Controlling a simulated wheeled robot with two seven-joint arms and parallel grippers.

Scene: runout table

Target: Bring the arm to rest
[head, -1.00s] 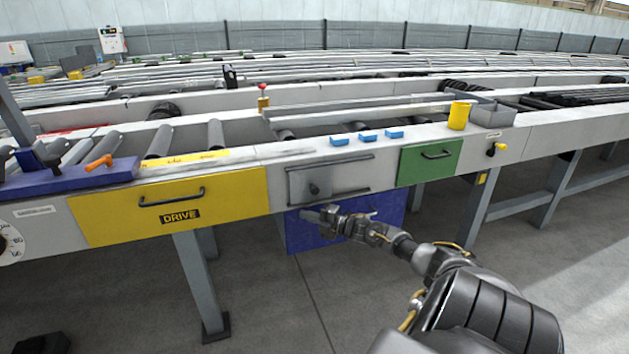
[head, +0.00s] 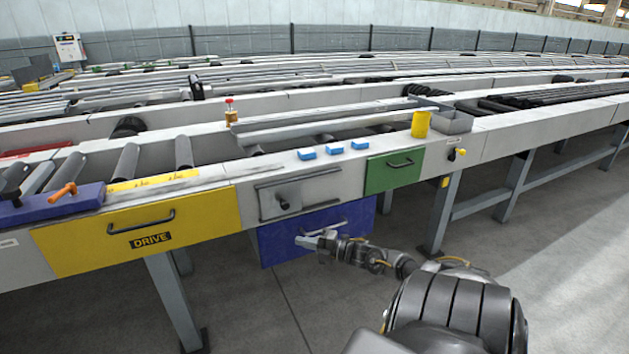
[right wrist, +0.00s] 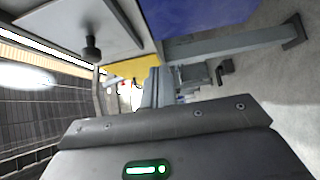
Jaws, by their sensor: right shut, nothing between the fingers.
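My right arm comes in from the lower right in the head view. Its gripper (head: 308,241) is shut and empty, in front of the blue panel (head: 290,248) below the table's front rail. I cannot tell whether it touches the panel. In the right wrist view the shut fingers (right wrist: 155,88) show at the middle, with the grey sliding plate and its dark knob (right wrist: 92,48) at upper left and the blue panel (right wrist: 205,15) at the top. My left gripper is not in view.
The table's front carries a yellow DRIVE panel (head: 140,232), a grey plate with a knob (head: 284,203) and a green drawer (head: 393,171). Several blue blocks (head: 333,150) and a yellow cup (head: 421,124) stand on the rail. Table legs (head: 178,300) stand below; the floor in front is open.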

